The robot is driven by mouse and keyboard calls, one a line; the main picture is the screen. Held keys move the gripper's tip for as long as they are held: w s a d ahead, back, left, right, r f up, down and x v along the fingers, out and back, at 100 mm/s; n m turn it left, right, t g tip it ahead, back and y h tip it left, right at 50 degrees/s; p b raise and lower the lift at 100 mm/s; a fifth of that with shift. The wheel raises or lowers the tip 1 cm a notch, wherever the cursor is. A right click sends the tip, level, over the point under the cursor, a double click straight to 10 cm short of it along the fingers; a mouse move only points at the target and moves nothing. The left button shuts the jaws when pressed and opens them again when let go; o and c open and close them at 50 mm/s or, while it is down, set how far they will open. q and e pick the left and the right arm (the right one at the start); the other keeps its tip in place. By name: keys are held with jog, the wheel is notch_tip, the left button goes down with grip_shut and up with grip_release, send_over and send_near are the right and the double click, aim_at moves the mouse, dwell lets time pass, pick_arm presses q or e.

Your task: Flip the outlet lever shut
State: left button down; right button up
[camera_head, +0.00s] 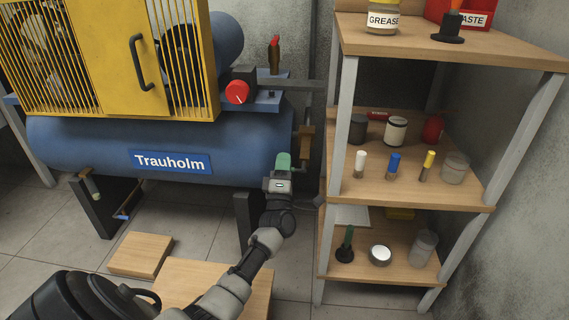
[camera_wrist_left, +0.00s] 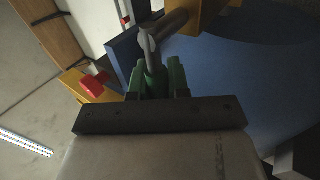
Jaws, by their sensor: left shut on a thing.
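My left gripper (camera_head: 283,165) is at the right end of the blue tank, just below the brass outlet valve (camera_head: 305,138). In the left wrist view the green fingers of my left gripper (camera_wrist_left: 158,78) are shut on the outlet lever (camera_wrist_left: 149,48), a grey piece between them. The lever's grey end sticks out past the fingertips, by a brass-coloured part (camera_wrist_left: 205,14). In the head view the fingers hide most of the lever, so its exact angle cannot be told. My right gripper is not in view.
The blue tank (camera_head: 75,143) carries a yellow cage (camera_head: 115,60) and a red knob (camera_head: 237,92). A wooden shelf unit (camera_head: 470,197) with jars and small bottles stands close on the right of my left arm. Wooden boards (camera_head: 140,254) lie on the tiled floor.

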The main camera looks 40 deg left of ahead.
pick_arm(q)
jog(key=shift+f, duration=0.1)
dwell(0.3)
jog(key=c, duration=1.1)
grip_release()
